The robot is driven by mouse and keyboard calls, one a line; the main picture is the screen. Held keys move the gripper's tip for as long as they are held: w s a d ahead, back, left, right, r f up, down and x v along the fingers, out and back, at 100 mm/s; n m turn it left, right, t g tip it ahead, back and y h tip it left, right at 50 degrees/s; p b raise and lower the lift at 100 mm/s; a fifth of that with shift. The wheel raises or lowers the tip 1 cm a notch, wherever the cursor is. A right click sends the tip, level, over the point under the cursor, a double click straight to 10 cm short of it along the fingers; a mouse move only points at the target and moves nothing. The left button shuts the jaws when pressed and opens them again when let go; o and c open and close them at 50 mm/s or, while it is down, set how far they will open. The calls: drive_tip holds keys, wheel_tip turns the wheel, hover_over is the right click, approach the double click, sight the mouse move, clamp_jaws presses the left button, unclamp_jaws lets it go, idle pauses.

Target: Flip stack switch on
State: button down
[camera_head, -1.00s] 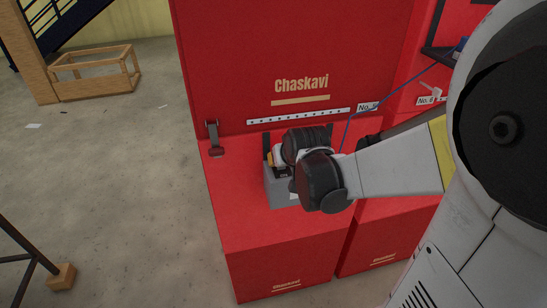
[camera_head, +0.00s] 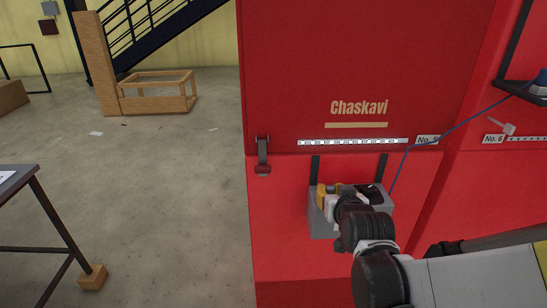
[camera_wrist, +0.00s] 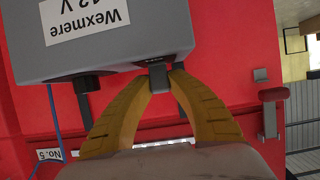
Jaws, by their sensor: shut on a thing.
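A dark lever with a red end (camera_head: 263,155) hangs down on the red cabinet, left of the light strip; it also shows at the right in the wrist view (camera_wrist: 272,110). No part is marked as the stack switch. A grey box (camera_head: 352,228) labelled "Wexmere 12 V" stands against the cabinet front; it fills the top of the wrist view (camera_wrist: 150,35), upside down. My gripper (camera_head: 328,203) is at the box's left side. In the wrist view its yellow fingers (camera_wrist: 160,76) are closed on a small dark grey tab (camera_wrist: 158,75) at the box's edge. The tab's far side is hidden.
The red cabinet (camera_head: 355,65) carries a light strip (camera_head: 352,142) and a "No. 5" label (camera_head: 428,140). A blue cable (camera_head: 440,135) runs from the box to the right. A dark table (camera_head: 20,185) stands at the left. The floor between table and cabinet is clear.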

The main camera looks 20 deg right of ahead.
drive_tip(key=c, duration=1.2)
unclamp_jaws()
drive_tip(key=shift+v, duration=6)
drive_tip(key=shift+f, duration=0.1)
drive_tip(key=s+a+f+n+g+y, duration=0.1)
drive_tip(key=a+g, duration=0.1)
drive_tip(key=a, duration=0.2)
drive_tip(key=s+a+f+n+g+y, duration=0.1)
drive_tip(key=s+a+f+g, duration=0.1)
drive_tip(key=a, duration=0.2)
drive_tip(key=s+a+f+n+g+y, duration=0.1)
drive_tip(key=s+a+f, duration=0.1)
drive_tip(key=a, duration=0.2)
drive_tip(key=shift+g+y, duration=0.3)
drive_tip(key=shift+g, duration=0.1)
